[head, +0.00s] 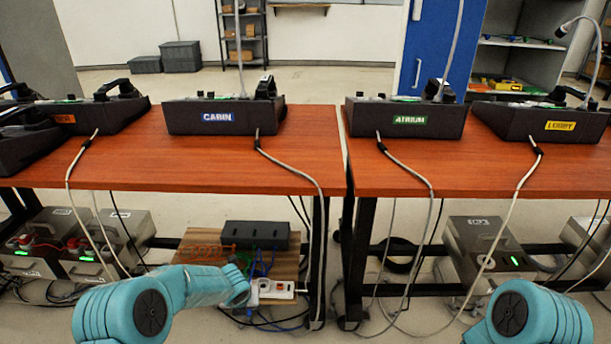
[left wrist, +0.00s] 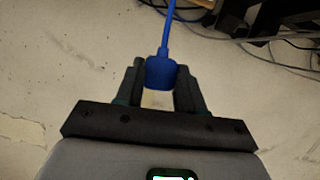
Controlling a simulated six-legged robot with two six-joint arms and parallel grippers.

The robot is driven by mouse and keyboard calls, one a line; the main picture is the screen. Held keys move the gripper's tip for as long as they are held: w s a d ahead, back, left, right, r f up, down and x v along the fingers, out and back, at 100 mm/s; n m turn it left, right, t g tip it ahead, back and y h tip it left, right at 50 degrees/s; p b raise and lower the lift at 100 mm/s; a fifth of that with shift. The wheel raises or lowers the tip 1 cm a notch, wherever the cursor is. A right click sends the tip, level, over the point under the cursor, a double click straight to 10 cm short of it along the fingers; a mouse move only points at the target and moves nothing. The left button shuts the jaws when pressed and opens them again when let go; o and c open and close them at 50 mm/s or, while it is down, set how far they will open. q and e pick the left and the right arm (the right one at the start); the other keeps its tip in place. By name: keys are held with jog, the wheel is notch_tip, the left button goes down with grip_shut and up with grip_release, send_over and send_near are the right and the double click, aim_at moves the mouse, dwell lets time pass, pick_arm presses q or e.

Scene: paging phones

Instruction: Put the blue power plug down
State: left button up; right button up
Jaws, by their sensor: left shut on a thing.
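The blue power plug (left wrist: 161,74) shows in the left wrist view, with its blue cord running up and away from it. My left gripper (left wrist: 160,88) is shut on the plug, one black finger on each side. Bare concrete floor lies behind the plug in that view. In the head view my left arm reaches toward the low shelf under the left table; its fingers and the held plug cannot be made out there. Only a teal part of my right arm shows at the lower right, and its gripper is out of view.
A white power strip (head: 276,290) lies beside my left arm, near blue cables and a black box (head: 256,235). Paging phones, including the CABIN unit (head: 218,117) and ATRIUM unit (head: 408,119), stand on the tables. Grey cords hang down in front. Loose cables lie on the floor.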

pick_arm(q)
jog(key=w+a+r+n+g+y, duration=0.15)
jog(key=a+r+n, duration=0.25)
jog(key=r+n, duration=0.4)
jog(key=a+r+n+g+y, duration=0.25)
jog(key=a+r+n, duration=0.25)
jog(key=r+n, duration=0.25)
jog(key=s+d+r+n+g+h, duration=0.2)
jog(key=s+d+r+n+g, duration=0.15)
jog(key=s+n, duration=0.5)
jog(key=s+d+r+n+g+h, duration=0.25)
jog(key=s+r+n, duration=0.35)
jog(key=n, duration=0.4)
notch_tip(320, 180, up, 16)
jog(key=s+n+t+p, duration=0.1)
jog(key=s+p, duration=0.1)
jog(key=p, duration=2.3)
jog(key=shift+s, duration=0.4)
